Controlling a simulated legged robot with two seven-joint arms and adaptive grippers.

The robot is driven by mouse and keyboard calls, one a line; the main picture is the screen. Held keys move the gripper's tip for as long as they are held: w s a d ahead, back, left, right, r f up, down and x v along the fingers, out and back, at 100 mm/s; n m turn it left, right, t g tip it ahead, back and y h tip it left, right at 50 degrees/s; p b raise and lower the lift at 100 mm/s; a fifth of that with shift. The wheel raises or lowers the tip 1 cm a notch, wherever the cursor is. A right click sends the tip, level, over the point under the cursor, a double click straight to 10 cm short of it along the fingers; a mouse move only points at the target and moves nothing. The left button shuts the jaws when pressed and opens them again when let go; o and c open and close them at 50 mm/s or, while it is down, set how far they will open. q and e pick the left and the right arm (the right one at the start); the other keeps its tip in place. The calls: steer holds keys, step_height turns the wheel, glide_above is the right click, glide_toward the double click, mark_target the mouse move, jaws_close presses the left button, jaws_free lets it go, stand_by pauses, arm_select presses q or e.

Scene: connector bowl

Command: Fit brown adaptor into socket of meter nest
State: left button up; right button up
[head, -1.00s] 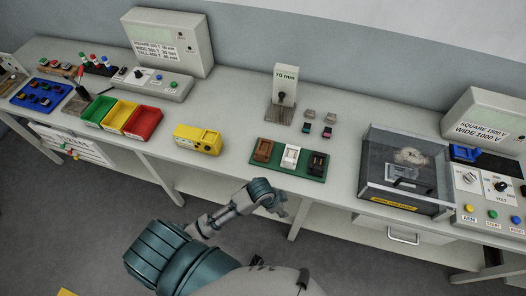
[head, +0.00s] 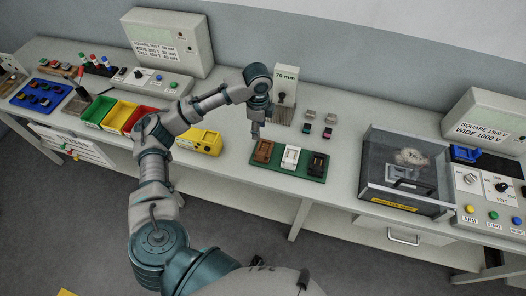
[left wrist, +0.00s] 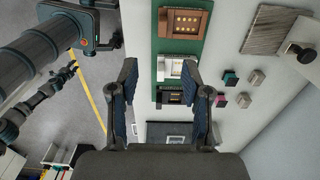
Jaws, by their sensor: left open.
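The brown adaptor (head: 263,151) sits at the left end of a green board (head: 283,170), beside a white (head: 290,157) and a black adaptor (head: 317,164). In the left wrist view the brown adaptor (left wrist: 184,22) is at the top, with gold contacts in its recess. My left gripper (head: 256,133) is open and empty, above and just behind the brown adaptor. Its fingers (left wrist: 158,85) frame the white and black adaptors in the wrist view. A yellow box with a recess (head: 208,146), perhaps the meter nest, stands left, partly behind my arm. A small arm end (left wrist: 70,70), probably my right gripper, shows at left.
Several small connector blocks (head: 309,114) lie behind the board, near the 70 mm gauge (head: 285,80). A clear-lidded box (head: 405,165) stands to the right. Green, yellow and red bins (head: 140,122) stand to the left. The bench's front edge is close to the board.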

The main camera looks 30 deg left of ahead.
mark_target(261, 153)
arm_select(q)
step_height(261, 153, down, 12)
steer(key=shift+w+a+r, duration=0.1)
steer(key=f, duration=0.5)
steer(key=shift+w+d, duration=0.3)
jaws_close()
